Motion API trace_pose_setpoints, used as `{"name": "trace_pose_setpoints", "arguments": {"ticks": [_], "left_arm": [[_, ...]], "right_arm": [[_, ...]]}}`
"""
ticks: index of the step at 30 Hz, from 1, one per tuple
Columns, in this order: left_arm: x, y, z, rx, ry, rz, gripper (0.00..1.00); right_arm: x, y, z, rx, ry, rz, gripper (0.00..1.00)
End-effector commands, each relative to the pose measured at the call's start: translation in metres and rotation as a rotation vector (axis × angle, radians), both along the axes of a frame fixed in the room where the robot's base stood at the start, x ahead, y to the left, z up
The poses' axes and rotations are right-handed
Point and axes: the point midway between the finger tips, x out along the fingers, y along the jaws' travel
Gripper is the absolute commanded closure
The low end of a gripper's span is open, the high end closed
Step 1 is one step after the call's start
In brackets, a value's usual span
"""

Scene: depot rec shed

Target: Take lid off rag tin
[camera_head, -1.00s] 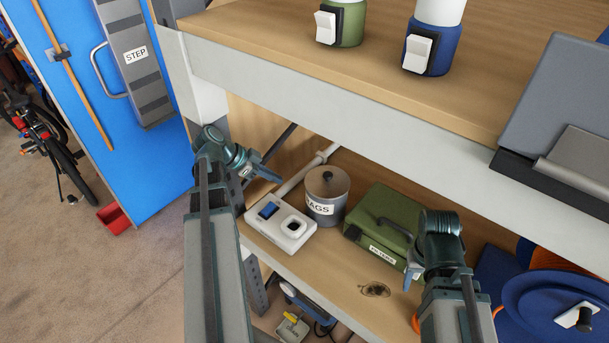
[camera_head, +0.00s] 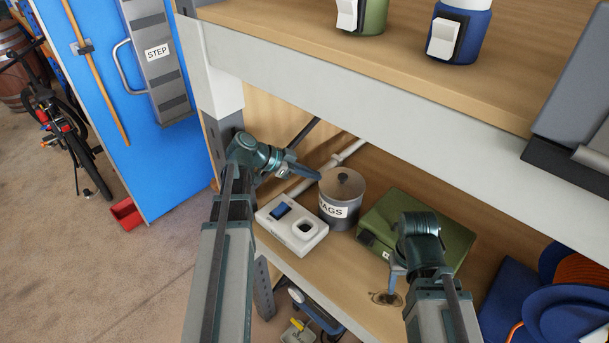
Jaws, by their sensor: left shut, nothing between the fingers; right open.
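The rag tin (camera_head: 338,211) is a grey cylinder with a white label reading "AGS" in view. It stands upright on the lower wooden shelf. Its lid (camera_head: 342,184) is on top, with a dark knob (camera_head: 342,176) in the middle. My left gripper (camera_head: 317,175) is shut and empty, its tip at the left edge of the lid; I cannot tell whether it touches. My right gripper (camera_head: 391,293) is open and points down over the shelf, in front of the green case and to the right of the tin.
A white device (camera_head: 292,226) sits left of the tin. A green case (camera_head: 442,235) stands close on its right. The upper shelf's pale front beam (camera_head: 380,100) overhangs from above. A dark ring mark (camera_head: 379,299) lies on the shelf. Blue reels (camera_head: 565,305) are at the right.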

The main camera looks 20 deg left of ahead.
Motion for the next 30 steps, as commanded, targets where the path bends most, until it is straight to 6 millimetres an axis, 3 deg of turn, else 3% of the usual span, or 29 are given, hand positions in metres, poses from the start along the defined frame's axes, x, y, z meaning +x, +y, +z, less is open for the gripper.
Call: {"name": "trace_pose_setpoints", "arguments": {"ticks": [6,12,18,30], "left_arm": [[0.028,-0.038,0.000,0.000,0.001,-0.003,1.00],[0.045,-0.062,-0.002,0.001,0.001,0.000,1.00],[0.043,-0.059,-0.016,0.001,0.001,0.001,1.00],[0.041,-0.060,-0.018,0.005,0.005,-0.003,1.00]], "right_arm": [[0.000,0.000,0.000,0.000,0.000,0.000,0.50],[0.000,0.000,-0.002,0.000,0.000,0.000,0.50],[0.000,0.000,-0.016,-0.001,0.000,0.003,0.50],[0.000,0.000,-0.017,-0.001,0.000,0.004,0.50]]}}
